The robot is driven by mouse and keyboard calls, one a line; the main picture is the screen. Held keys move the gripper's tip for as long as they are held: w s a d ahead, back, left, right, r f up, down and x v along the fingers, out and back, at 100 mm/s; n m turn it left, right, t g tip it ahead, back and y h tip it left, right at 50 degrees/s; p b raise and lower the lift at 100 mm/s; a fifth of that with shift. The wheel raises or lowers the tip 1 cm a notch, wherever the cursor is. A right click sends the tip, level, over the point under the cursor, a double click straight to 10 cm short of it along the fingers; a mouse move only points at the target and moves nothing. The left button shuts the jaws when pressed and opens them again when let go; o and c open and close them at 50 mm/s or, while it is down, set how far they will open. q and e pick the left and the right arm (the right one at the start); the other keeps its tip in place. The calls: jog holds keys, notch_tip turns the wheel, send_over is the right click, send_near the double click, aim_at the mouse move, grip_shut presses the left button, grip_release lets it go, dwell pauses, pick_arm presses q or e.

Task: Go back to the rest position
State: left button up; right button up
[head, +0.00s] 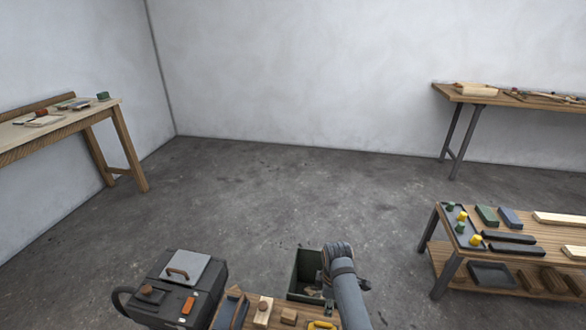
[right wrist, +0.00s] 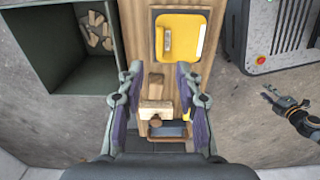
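My right arm comes up from the bottom of the head view and bends over beside the green bin (head: 302,268); its gripper is low there and mostly hidden. In the right wrist view my right gripper (right wrist: 159,76) has its two fingers spread wide apart with nothing held between them. Beyond and between the fingers lie a narrow wooden worktop (right wrist: 142,30) and a light wooden block (right wrist: 155,107). My left gripper (right wrist: 282,100) shows small at the right edge of the right wrist view, away from the worktop; its finger opening is too small to judge. It is not seen in the head view.
A black case (head: 160,290) stands left of small wooden blocks (head: 262,310). The green bin holds wood offcuts (right wrist: 96,30). A yellow tray (right wrist: 180,36) lies on the worktop. A low bench (head: 535,236) is at right, tables along the walls. The middle floor is clear.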

jog(key=s+d+m+t, duration=0.2)
jog(key=s+d+m, duration=0.6)
jog(key=s, duration=0.3)
jog(key=s+d+r+m+t+h, duration=0.1)
jog(key=s+r+m+t, duration=0.1)
jog(key=s+r+m, duration=0.5)
jog(key=s+d+f+n+g+p, duration=0.1)
jog(key=s+f+p, duration=0.15)
jog(key=f, duration=0.65)
jog(key=s+d+f+g+p, duration=0.1)
jog(key=d+f+p, duration=0.15)
jog(key=f, duration=0.65)
jog(key=s+f+p, duration=0.3)
jog(key=s+f, duration=0.3)
jog(key=s, duration=0.3)
jog(key=s+f+p, duration=0.3)
jog(key=s+f, duration=0.4)
jog(key=s, duration=0.2)
jog(key=shift+s+d+g, duration=0.2)
jog(key=shift+s+g, duration=0.2)
